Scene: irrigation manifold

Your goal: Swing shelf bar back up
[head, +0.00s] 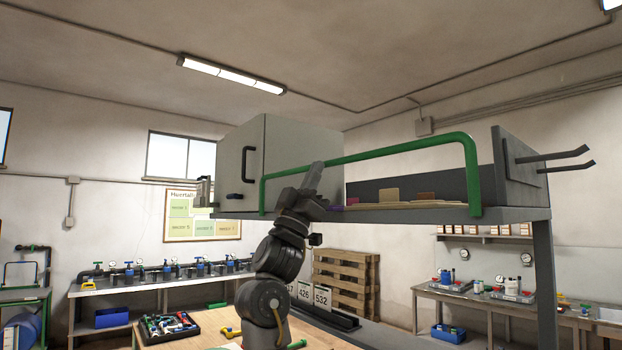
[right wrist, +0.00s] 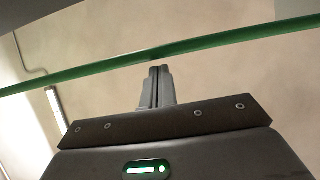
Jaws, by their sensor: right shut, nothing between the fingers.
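The green shelf bar (head: 400,147) stands above the front edge of a raised grey shelf (head: 390,214), its two legs reaching down to that edge. My right gripper (head: 317,168) is shut and empty, with its fingers pointing up at the left part of the bar. In the right wrist view the bar (right wrist: 230,36) crosses just beyond the shut fingertips (right wrist: 158,70); I cannot tell whether they touch it. My left gripper is not in view.
A grey cabinet (head: 283,150) with a black handle stands on the shelf's left part. Small tan and purple items (head: 391,195) lie on the shelf behind the bar. Two dark rods (head: 556,155) stick out at the shelf's right end. A wooden table with a dark parts tray (head: 168,327) is below.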

